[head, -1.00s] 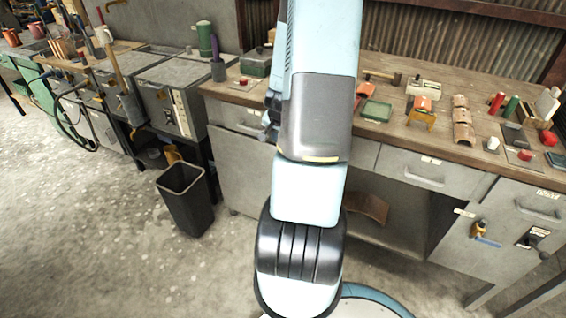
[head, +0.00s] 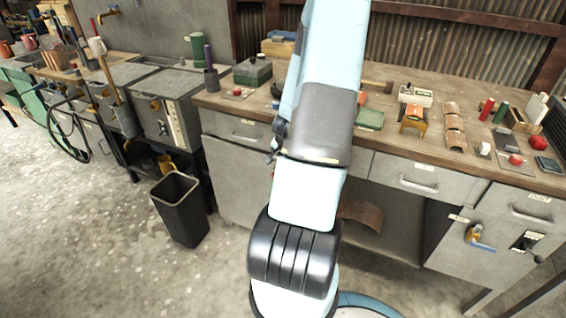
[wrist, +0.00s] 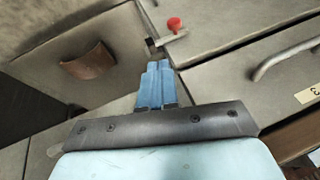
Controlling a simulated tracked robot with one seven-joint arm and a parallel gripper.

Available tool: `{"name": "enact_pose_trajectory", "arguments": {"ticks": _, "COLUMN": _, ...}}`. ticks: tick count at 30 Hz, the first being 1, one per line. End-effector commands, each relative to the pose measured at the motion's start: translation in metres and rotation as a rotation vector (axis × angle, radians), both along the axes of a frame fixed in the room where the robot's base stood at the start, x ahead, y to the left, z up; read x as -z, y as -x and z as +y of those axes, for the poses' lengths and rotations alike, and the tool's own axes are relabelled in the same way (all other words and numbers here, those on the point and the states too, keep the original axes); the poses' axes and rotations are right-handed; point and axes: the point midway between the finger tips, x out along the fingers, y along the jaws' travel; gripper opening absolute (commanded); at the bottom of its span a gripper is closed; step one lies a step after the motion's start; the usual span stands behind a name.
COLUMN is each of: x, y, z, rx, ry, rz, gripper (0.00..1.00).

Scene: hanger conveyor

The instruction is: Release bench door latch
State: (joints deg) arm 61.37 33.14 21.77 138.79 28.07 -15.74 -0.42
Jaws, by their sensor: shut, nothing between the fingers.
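In the wrist view a latch with a red knob (wrist: 174,24) sits on a small metal bar by the seam between grey bench panels. The grey door panel (wrist: 210,12) shows beyond it. My gripper (wrist: 160,64) has its blue fingers together and empty, pointing at the latch end. The fingertips look close below the latch; contact cannot be told. In the head view the bench door (head: 237,185) is the grey panel left of my arm, and it looks shut. My arm hides the gripper and most of the latch there.
A drawer handle (wrist: 283,58) is right of the fingers in the wrist view. A curved brown sheet (head: 362,213) lies in the open bay under the bench. A black bin (head: 180,210) stands on the floor at left. The workbench top (head: 385,88) carries several small items.

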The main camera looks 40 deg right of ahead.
Motion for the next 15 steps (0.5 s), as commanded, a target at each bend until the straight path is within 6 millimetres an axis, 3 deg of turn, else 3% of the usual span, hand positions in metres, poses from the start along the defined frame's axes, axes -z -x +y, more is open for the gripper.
{"name": "enact_pose_trajectory", "arguments": {"ticks": 15, "x": 0.056, "y": -0.020, "z": -0.013, "rx": 0.001, "ry": -0.002, "rz": 0.000, "gripper": 0.00}}
